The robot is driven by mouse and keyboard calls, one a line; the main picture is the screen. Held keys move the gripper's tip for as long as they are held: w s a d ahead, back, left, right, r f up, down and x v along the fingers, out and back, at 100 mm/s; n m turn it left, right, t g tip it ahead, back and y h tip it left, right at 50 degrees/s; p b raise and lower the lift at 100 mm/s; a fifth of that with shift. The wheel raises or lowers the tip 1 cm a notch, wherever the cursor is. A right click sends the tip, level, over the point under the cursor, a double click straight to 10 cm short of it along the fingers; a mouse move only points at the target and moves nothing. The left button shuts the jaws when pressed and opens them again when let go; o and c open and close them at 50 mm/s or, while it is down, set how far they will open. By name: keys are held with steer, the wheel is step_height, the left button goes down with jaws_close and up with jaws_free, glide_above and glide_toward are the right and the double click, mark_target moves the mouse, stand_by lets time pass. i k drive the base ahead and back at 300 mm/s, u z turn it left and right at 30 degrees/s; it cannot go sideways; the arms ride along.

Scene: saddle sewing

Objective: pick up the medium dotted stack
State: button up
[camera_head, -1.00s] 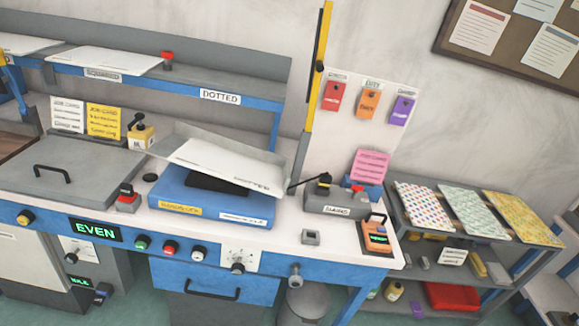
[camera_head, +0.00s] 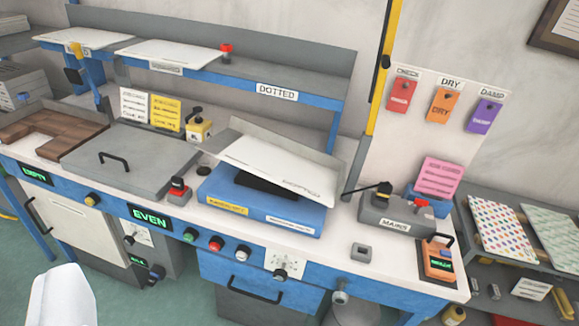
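A yellow-black upright (camera_head: 383,75) stands behind the bench. A rack with patterned sheets (camera_head: 497,232) is at right. Green floor is open at lower left.

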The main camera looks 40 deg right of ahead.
mark_target(317, 182)
steer(key=z, duration=0.05)
steer(key=i, duration=0.95)
steer(key=u, duration=0.05)
